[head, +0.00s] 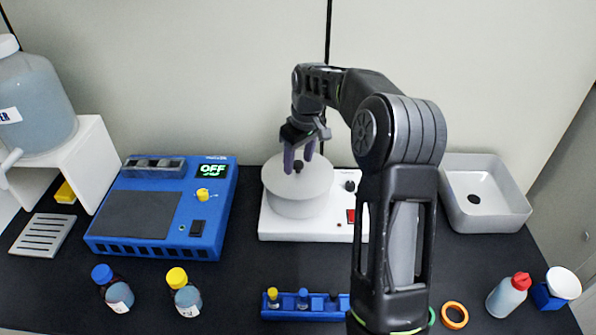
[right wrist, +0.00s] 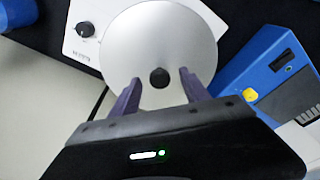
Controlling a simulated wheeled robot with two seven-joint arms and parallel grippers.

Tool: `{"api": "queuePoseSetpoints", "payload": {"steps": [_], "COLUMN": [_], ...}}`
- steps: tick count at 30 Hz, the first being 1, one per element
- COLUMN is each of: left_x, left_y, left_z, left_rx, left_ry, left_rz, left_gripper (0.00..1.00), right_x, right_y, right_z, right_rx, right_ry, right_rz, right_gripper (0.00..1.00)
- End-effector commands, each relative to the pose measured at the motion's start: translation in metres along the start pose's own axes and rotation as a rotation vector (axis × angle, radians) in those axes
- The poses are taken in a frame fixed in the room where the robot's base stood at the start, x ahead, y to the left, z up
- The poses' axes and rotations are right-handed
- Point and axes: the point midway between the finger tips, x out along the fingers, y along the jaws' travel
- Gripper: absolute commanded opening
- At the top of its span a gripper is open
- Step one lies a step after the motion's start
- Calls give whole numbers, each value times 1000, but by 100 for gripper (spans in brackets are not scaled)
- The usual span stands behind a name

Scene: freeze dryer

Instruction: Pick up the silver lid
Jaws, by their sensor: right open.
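The silver lid (head: 297,178) is a round, pale disc on top of a grey-white round vessel, which sits on a white base unit in the head view. My right gripper (head: 299,160) reaches down from above the lid. Its purple fingers are open, one on each side of the knob in the right wrist view (right wrist: 157,84). I cannot tell whether they touch the lid. My left gripper is not in view.
The white base unit (head: 270,225) has a dark knob and a red switch. A blue device (head: 215,218) stands left of it and a white sink (head: 510,207) right. Two bottles (head: 186,297) and a blue tube rack (head: 285,313) stand in front.

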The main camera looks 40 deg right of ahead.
Motion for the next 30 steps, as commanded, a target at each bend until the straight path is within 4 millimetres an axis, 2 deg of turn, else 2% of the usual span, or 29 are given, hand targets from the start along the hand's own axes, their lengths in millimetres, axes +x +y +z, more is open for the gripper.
{"api": "queuePoseSetpoints", "payload": {"steps": [18, 30], "left_x": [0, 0], "left_y": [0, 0], "left_z": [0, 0], "left_rx": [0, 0], "left_ry": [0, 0], "left_rz": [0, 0], "left_gripper": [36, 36], "right_x": [2, 2], "right_y": [0, 0], "right_z": [0, 0], "right_rx": [0, 0], "right_ry": [1, 1], "right_rz": [0, 0], "right_gripper": [54, 22]}}
